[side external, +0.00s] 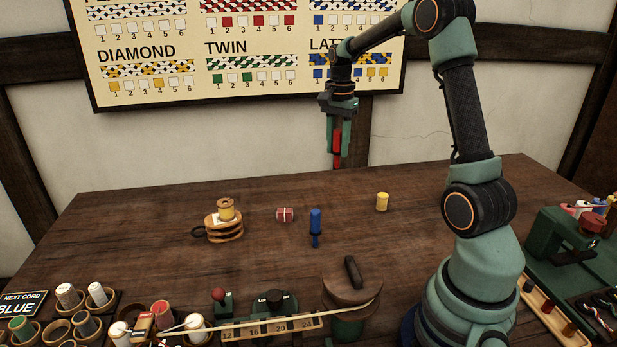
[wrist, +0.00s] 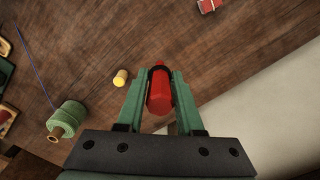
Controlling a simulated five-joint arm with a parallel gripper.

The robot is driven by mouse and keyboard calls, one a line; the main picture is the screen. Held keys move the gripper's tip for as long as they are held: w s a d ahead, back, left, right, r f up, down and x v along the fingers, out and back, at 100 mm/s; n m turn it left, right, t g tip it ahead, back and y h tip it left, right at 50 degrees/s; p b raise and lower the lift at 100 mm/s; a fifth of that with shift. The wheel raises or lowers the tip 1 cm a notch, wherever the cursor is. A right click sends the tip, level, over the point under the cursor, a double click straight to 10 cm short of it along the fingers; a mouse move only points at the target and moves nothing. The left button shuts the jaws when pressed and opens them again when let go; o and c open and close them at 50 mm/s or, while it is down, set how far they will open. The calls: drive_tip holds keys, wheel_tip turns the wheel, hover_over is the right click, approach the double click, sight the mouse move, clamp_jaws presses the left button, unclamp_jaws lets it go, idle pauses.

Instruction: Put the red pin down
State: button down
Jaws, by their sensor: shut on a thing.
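The red pin (side external: 337,150) is held between the fingers of my gripper (side external: 336,138), high above the back of the table. In the wrist view the red pin (wrist: 160,90) sits between the two green fingers of my gripper (wrist: 161,82), which are shut on it. The pin is clear of the table (side external: 150,215) in the side view. Its upper part is partly hidden by the fingers.
Racks and a drum crowd the front edge. The back left is clear.

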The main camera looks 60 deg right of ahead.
wheel_tip(320, 180, down, 14)
drive_tip(key=shift+f, duration=0.2)
idle(0.4)
drive_tip(key=c, duration=0.5)
unclamp_jaws()
drive_tip(key=shift+f, duration=0.1)
drive_tip(key=shift+c, duration=0.2)
